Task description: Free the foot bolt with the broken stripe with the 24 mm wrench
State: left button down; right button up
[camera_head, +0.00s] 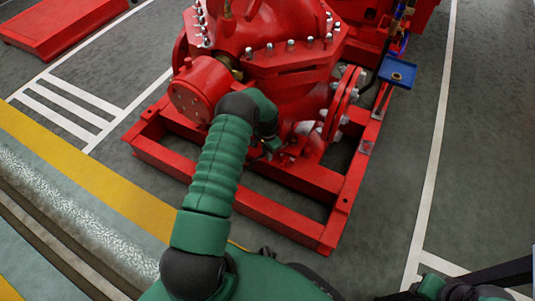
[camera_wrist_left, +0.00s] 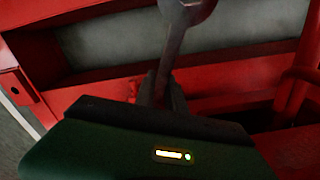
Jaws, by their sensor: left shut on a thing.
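The red pump (camera_head: 285,75) stands on a red base frame (camera_head: 285,222). My left gripper (camera_head: 270,147) is low at the pump's near side, by its foot and partly hidden behind my arm. In the left wrist view my left gripper (camera_wrist_left: 163,98) is shut on a grey wrench (camera_wrist_left: 177,45), whose shaft runs up to a wider head at the top edge. The size mark on the wrench cannot be read. The foot bolt and its broken stripe cannot be made out in either view.
A small blue tray (camera_head: 398,72) with a small thing on it stands right of the pump. A bolted flange (camera_head: 343,103) juts out beside the foot. Another red frame (camera_head: 62,28) lies at the upper left. The grey floor (camera_head: 490,150) at the right is clear.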

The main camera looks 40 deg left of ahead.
pick_arm(q)
jog(key=shift+f, duration=0.15)
jog(key=shift+f+b, duration=0.4)
jog(key=shift+f, duration=0.1)
jog(key=shift+d, duration=0.1)
jog(key=w+d+n+p, duration=0.2)
jog(key=w+d+n, duration=0.1)
jog(key=d+n, duration=0.6)
jog(key=shift+d+f, duration=0.2)
jog(key=shift+d, duration=0.95)
